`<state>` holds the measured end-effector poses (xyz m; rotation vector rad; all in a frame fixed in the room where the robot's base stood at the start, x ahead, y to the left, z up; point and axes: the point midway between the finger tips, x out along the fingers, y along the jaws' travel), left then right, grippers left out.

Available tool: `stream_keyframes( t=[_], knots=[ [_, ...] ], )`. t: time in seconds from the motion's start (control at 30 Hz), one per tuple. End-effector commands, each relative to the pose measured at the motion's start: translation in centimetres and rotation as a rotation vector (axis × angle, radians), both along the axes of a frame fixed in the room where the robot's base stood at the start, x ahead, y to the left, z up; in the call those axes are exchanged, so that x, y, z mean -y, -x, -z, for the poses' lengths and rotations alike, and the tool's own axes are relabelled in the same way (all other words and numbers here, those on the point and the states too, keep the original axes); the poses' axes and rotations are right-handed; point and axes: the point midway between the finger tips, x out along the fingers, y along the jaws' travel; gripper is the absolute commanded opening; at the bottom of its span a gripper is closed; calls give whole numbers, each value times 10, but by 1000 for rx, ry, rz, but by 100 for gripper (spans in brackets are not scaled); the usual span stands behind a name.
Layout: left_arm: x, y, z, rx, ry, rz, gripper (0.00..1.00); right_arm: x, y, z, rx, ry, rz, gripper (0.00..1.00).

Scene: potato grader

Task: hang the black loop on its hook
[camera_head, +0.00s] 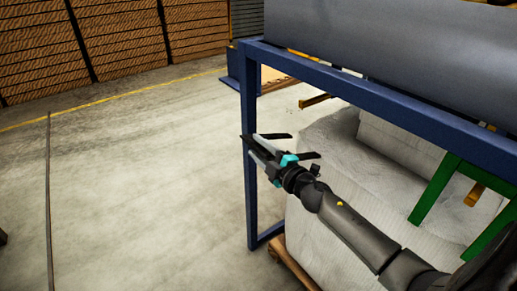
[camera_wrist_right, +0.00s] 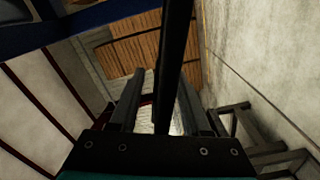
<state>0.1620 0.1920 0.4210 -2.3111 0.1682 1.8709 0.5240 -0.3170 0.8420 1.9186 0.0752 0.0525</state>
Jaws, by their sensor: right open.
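My right gripper (camera_head: 254,147) is open beside the blue upright post (camera_head: 250,205) in the head view. In the right wrist view its two grey fingers stand apart (camera_wrist_right: 160,78), and a long black bar or strap (camera_wrist_right: 174,50) runs up between them. Slim dark pieces (camera_head: 306,156) also show by the fingers in the head view. I cannot tell whether any of these is the black loop, or whether the fingers touch it. I cannot make out the hook. My left gripper is out of view.
A blue frame rail (camera_head: 365,92) under a large grey drum (camera_head: 400,40) runs above my right arm. White bulk sacks (camera_head: 335,165) and a green bar (camera_head: 436,190) stand behind it. The concrete floor (camera_head: 150,170) at left is mostly open. Wooden crates (camera_head: 115,30) line the back.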

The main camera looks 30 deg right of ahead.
Motion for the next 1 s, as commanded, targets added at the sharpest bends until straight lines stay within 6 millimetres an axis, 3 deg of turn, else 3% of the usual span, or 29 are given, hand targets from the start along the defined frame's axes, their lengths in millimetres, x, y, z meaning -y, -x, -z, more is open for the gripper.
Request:
stream_keyframes(
  t=[0.07,0.47,1.0],
  knots=[
    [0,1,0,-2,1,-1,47,0,0,0,0,0,0,46],
    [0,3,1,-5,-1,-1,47,0,0,0,0,0,0,1],
    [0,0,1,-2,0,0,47,0,0,0,0,0,0,0]
  ],
)
